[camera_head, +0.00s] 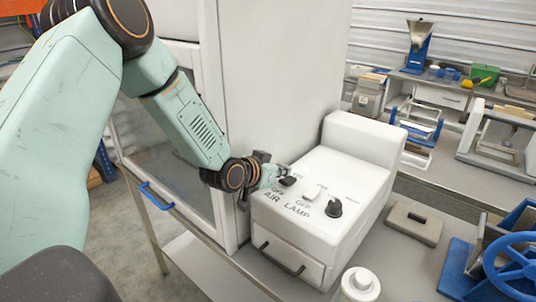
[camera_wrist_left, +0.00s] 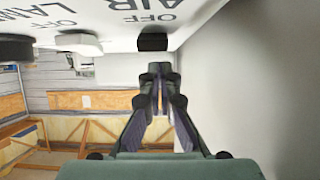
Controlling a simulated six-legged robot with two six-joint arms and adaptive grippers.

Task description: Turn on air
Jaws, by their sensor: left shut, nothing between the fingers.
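The white control box (camera_head: 345,160) carries a black air switch (camera_head: 288,181) above the AIR label, a pale lamp switch (camera_head: 312,191) and a black round knob (camera_head: 334,207). In the left wrist view the air switch (camera_wrist_left: 152,42) stands out from the panel, with OFF and AIR printed beside it. My left gripper (camera_head: 279,171) is at the left end of the panel, close to the air switch. Its fingertips (camera_wrist_left: 158,73) are shut and empty, just short of the switch in the wrist view. I cannot tell whether they touch it. My right gripper is not visible.
A tall white cabinet (camera_head: 275,75) rises directly behind and left of the box. A drawer with a dark handle (camera_head: 282,259) is in the box's front. A white round container (camera_head: 359,285) and a grey-brown block (camera_head: 413,224) stand nearby. A blue wheel (camera_head: 515,265) is at right.

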